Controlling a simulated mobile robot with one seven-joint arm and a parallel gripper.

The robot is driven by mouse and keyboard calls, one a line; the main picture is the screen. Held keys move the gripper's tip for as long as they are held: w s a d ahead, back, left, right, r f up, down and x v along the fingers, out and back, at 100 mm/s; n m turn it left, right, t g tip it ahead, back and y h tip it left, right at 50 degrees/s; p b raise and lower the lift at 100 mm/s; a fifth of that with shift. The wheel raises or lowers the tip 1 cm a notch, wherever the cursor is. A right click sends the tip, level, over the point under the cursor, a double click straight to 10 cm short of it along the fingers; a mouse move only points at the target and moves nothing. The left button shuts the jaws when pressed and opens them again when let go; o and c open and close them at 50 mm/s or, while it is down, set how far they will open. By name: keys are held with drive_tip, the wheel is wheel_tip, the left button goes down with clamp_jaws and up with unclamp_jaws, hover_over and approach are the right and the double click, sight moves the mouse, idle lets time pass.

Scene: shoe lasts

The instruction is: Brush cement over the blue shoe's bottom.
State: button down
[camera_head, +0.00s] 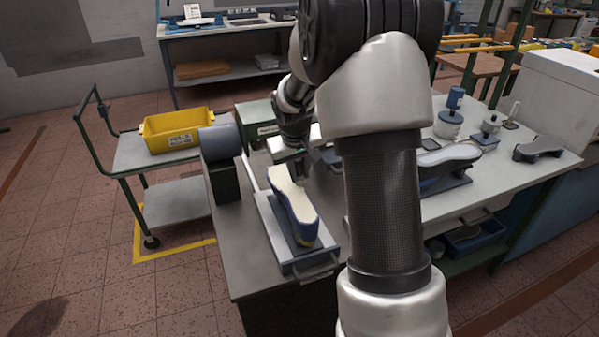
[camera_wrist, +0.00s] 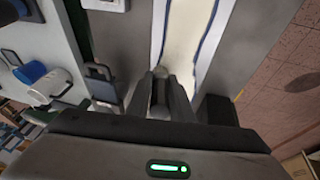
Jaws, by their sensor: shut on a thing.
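The blue shoe (camera_head: 306,232) lies bottom up on a grey stand (camera_head: 265,222) near the table's front edge. Its cream bottom (camera_head: 290,190) faces up and also shows in the wrist view (camera_wrist: 188,28). My gripper (camera_head: 300,172) is over the far half of the shoe. In the wrist view my gripper (camera_wrist: 160,82) is shut on a slim grey piece, which seems to be the brush handle. The bristles are hidden, so I cannot tell whether they touch the bottom.
A dark block with a grey roll (camera_head: 221,142) stands left of the shoe. Pots (camera_head: 447,124) and another pale-bottomed shoe form (camera_head: 450,156) are on the right side of the table. A trolley with a yellow bin (camera_head: 178,130) is at the left.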

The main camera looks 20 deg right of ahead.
wheel_tip(320, 180, up, 3)
drive_tip(key=shift+s+f+p, duration=0.15)
drive_tip(key=shift+f+p, duration=0.05)
drive_tip(key=shift+p, duration=0.45)
drive_tip(key=shift+r+p, duration=0.5)
drive_tip(key=shift+r, duration=0.2)
drive_tip(key=shift+r+p, duration=1.3)
drive_tip(key=shift+r, duration=0.7)
